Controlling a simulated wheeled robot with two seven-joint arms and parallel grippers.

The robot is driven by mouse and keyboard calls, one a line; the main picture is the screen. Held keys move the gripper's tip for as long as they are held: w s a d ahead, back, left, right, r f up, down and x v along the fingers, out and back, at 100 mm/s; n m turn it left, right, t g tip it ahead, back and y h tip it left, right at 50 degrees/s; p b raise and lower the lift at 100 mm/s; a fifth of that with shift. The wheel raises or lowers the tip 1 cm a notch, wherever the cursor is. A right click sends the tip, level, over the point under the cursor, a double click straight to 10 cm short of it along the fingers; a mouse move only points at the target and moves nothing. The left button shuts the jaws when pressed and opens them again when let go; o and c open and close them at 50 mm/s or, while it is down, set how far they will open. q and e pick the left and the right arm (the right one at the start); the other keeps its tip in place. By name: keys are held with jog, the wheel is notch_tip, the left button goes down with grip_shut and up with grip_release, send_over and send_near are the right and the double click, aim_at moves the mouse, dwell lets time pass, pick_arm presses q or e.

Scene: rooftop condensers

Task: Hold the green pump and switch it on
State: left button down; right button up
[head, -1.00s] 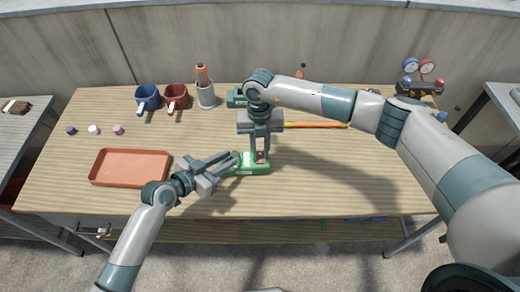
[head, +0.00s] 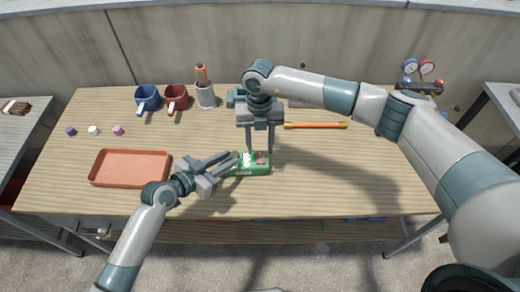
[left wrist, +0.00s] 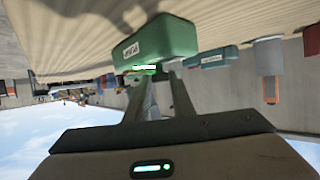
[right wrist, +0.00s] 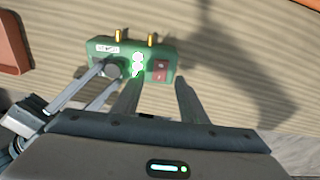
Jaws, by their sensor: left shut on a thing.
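The green pump (head: 254,170) lies on the workbench in the head view. The right wrist view shows its green body (right wrist: 118,62), white label, two brass ports, a bright green lit patch (right wrist: 138,64) and a red switch (right wrist: 160,70). My left gripper (head: 233,160) is shut on the pump's left part; the left wrist view shows its fingers against the green body (left wrist: 157,42). My right gripper (head: 261,150) points down above the pump's switch end, fingers apart and empty. In the right wrist view its fingertips (right wrist: 157,84) appear just short of the switch.
An orange tray (head: 130,168) is at left. Blue (head: 148,97) and red (head: 177,97) mugs and a grey holder (head: 206,95) stand behind. A teal object (head: 236,97), an orange bar (head: 315,125) and a gauge set (head: 419,78) are farther back. The bench's right front is clear.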

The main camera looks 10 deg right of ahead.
aim_at(260, 153)
notch_tip(260, 153, up, 9)
jog(key=w, duration=0.1)
jog(key=shift+r, duration=0.15)
jog(key=shift+w, duration=0.1)
pick_arm(q)
jog(key=c, duration=1)
grip_release()
jog(key=p+v, duration=0.2)
jog(key=v, duration=0.7)
pick_arm(e)
notch_tip(260, 153, up, 2)
jog(key=shift+r, duration=0.25)
